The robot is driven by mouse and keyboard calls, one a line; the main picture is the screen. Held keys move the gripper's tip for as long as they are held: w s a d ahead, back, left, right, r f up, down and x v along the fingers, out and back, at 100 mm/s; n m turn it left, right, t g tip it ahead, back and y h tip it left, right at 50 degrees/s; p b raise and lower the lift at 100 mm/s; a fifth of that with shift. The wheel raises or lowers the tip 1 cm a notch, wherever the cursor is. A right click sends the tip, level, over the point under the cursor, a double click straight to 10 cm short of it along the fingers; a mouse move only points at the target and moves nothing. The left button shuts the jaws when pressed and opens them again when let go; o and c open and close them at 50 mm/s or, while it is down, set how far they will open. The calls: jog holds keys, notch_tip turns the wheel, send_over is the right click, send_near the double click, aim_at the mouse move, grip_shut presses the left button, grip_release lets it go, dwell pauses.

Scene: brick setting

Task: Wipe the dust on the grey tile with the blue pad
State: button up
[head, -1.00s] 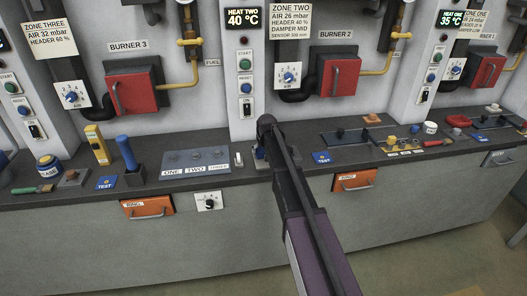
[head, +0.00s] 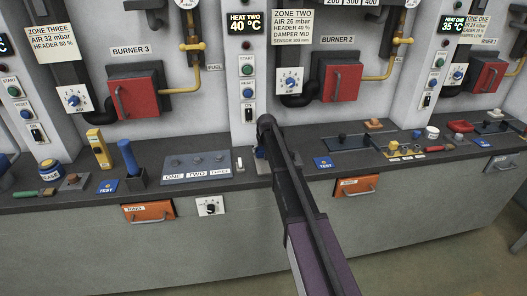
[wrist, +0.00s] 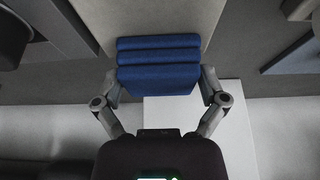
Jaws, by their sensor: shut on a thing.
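My gripper (wrist: 159,82) is shut on the blue pad (wrist: 158,58), a ribbed block held between both fingers in the wrist view. A plain pale grey surface (wrist: 165,16), which looks like the grey tile, lies beyond and partly under the pad. I cannot tell whether the pad touches it, and I can make out no dust on it. In the head view my arm covers most of the gripper and the tile, over the counter at the foot of the middle pillar. A small bit of blue shows there beside the arm.
The dark counter (head: 80,212) holds a grey panel labelled ONE, TWO, THREE (head: 196,168) left of my arm. A blue TEST card (head: 323,163) lies to the right. A blue-handled tool in a dark holder (head: 131,170) and a yellow device (head: 99,149) stand further left.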

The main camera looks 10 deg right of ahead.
aim_at(266, 165)
jog(key=shift+s, duration=0.1)
dwell(0.3)
jog(key=shift+s+r, duration=0.1)
jog(key=shift+s, duration=1.7)
jog(key=shift+s, duration=0.1)
jog(key=shift+s, duration=1.9)
jog(key=shift+s, duration=1.8)
